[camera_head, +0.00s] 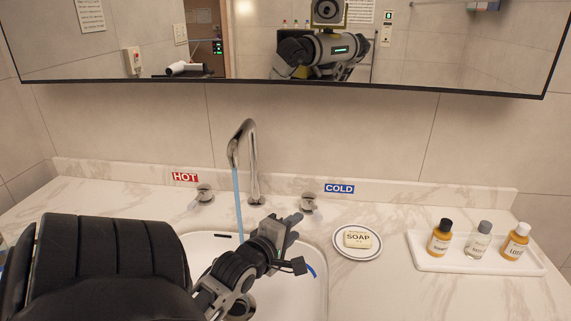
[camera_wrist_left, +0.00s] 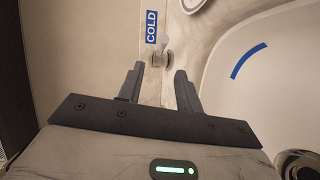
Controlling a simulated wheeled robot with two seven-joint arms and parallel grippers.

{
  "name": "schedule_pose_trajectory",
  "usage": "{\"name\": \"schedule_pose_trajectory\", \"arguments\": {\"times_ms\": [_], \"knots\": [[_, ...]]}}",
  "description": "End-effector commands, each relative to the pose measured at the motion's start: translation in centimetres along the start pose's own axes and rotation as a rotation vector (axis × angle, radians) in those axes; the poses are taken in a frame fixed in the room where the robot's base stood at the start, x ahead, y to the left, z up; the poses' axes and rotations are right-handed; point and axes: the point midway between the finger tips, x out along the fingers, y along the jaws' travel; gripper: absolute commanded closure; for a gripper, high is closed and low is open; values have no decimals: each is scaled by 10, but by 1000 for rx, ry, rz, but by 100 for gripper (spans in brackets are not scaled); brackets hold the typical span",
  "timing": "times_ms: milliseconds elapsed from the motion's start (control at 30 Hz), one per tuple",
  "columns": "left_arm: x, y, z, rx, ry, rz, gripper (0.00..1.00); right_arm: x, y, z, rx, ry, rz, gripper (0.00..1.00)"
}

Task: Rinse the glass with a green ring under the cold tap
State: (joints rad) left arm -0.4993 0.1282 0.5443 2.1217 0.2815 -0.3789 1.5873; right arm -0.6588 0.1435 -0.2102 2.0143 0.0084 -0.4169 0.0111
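The glass with a green ring is not visible in either view. The cold tap handle (camera_head: 309,204) stands below the blue COLD label (camera_head: 339,188). A blue stream of water (camera_head: 237,205) runs from the curved metal spout (camera_head: 250,150) into the basin. My left gripper (camera_head: 294,221) is over the back right of the basin, close to the cold handle. In the left wrist view my left gripper (camera_wrist_left: 159,68) is open, with the cold handle (camera_wrist_left: 162,56) just beyond and between its fingertips. Contact cannot be made out. My right gripper is not in view.
The white basin (camera_head: 312,295) has a blue arc on its inner wall. The hot handle (camera_head: 204,193) is left of the spout. A soap dish (camera_head: 338,250) and a white tray (camera_head: 440,264) with several small bottles stand to the right. A mirror (camera_head: 440,45) hangs above.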

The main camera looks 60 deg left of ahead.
Motion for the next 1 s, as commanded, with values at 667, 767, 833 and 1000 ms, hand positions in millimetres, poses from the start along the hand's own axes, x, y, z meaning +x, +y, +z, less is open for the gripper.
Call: {"name": "schedule_pose_trajectory", "arguments": {"times_ms": [667, 767, 833, 1000], "knots": [[-29, 1, 0, 0, 0, 3, 65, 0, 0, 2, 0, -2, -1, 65], [-29, 1, 0, 0, 0, 2, 65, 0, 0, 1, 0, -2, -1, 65], [-29, 1, 0, 0, 0, 2, 65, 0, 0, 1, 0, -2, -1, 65], [-29, 0, 0, 0, 0, 2, 65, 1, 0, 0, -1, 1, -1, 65]]}}
